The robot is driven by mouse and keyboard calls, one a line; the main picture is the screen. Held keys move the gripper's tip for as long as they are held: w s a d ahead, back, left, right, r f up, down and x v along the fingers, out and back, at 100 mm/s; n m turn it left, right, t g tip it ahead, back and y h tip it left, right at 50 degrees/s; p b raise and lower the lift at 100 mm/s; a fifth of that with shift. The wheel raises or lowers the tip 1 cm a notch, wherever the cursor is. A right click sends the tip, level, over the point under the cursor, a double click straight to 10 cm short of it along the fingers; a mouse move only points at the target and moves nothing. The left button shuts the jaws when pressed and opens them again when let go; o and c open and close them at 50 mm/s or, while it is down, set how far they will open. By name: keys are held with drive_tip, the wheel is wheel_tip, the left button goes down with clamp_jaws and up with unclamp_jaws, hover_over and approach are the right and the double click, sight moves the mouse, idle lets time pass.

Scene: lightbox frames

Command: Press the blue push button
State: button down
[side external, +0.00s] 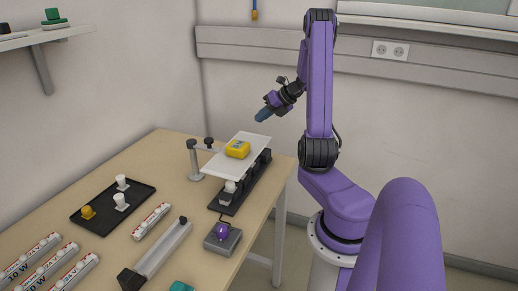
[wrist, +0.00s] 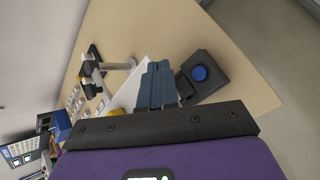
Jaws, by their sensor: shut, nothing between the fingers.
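The round blue push button (wrist: 200,73) sits on a dark block (wrist: 212,72) near the table corner in the wrist view. In the side view I cannot make out the button; the white plate may hide it. My gripper (side external: 262,115) is up in the air above the far end of the table, apart from everything, pointing down and left. In the wrist view my gripper's blue-grey fingers (wrist: 156,68) are together with nothing between them, and the button appears to their right.
A white plate (side external: 232,165) with a yellow device (side external: 238,149) stands over a black rail (side external: 240,195). A clamp stand (side external: 194,160) is beside it. A grey box with a purple knob (side external: 222,231), a black tray (side external: 113,205) and white-red bars (side external: 151,220) occupy the nearer table.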

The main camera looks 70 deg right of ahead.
drive_tip(key=shift+f, duration=4.35)
drive_tip(key=shift+f, duration=0.15)
drive_tip(key=shift+f, duration=0.25)
drive_tip(key=shift+a+f, duration=0.15)
drive_tip(key=shift+f, duration=0.45)
drive_tip(key=shift+a+f, duration=0.2)
drive_tip(key=shift+r, duration=0.25)
drive_tip(key=shift+a+r, duration=0.15)
drive_tip(key=shift+r, duration=0.2)
drive_tip(key=shift+s+d+r, duration=0.1)
drive_tip(key=shift+d+r, duration=0.05)
drive_tip(key=shift+r, duration=1.2)
drive_tip(key=shift+d+r, duration=0.1)
drive_tip(key=shift+r, duration=1.25)
